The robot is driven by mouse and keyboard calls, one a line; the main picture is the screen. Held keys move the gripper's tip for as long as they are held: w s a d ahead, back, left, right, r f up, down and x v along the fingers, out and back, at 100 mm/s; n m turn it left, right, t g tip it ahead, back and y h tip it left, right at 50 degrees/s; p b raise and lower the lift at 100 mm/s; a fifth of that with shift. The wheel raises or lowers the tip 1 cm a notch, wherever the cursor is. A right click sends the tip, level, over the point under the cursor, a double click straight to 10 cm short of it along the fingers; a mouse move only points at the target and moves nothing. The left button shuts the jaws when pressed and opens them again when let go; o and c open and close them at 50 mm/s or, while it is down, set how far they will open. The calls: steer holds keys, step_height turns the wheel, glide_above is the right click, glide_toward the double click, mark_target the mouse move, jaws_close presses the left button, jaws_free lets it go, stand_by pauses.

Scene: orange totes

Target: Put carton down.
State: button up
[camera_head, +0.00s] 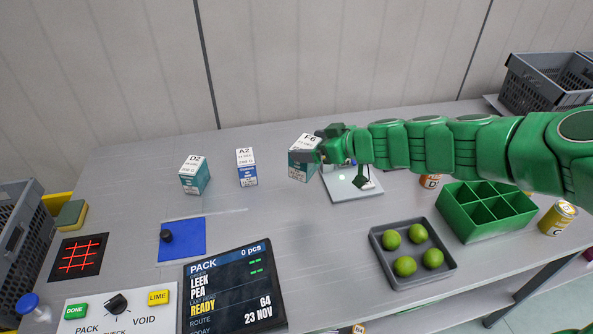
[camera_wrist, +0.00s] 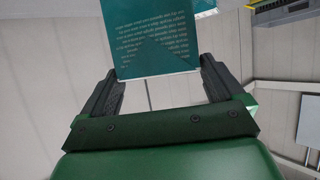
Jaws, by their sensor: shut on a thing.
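A white and teal carton marked F6 (camera_head: 301,168) is held at the end of my arm near the back middle of the table. My gripper (camera_head: 312,157) is shut on it from the right. In the wrist view, the carton (camera_wrist: 155,45) shows its teal printed face between the two dark fingers of my gripper (camera_wrist: 158,85). I cannot tell whether its base touches the table. Two more cartons stand upright to the left: a teal one marked D2 (camera_head: 195,177) and a blue one marked A2 (camera_head: 247,168).
A pale plate (camera_head: 345,185) lies just right of the held carton. A grey tray of limes (camera_head: 385,262) and a green divided box (camera_head: 470,236) are at the right. A blue mat (camera_head: 190,242) and a PACK screen (camera_head: 235,295) are in front. The table's middle is clear.

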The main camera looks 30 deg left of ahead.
steer(key=shift+w+a+m+t, duration=0.3)
steer(key=shift+w+a, duration=0.05)
steer(key=shift+w, duration=0.2)
steer(key=shift+w+a+f, duration=1.5)
steer(key=shift+w+f, duration=0.2)
steer(key=shift+f, duration=0.45)
steer(key=shift+w+a+f, duration=1.45)
steer(key=shift+w+f, duration=0.2)
steer(key=shift+f, duration=0.5)
steer(key=shift+w+a+f, duration=1.5)
steer(key=shift+w+f, duration=0.2)
steer(key=shift+f, duration=0.45)
steer(key=shift+f, duration=0.15)
steer(key=o, duration=1.2)
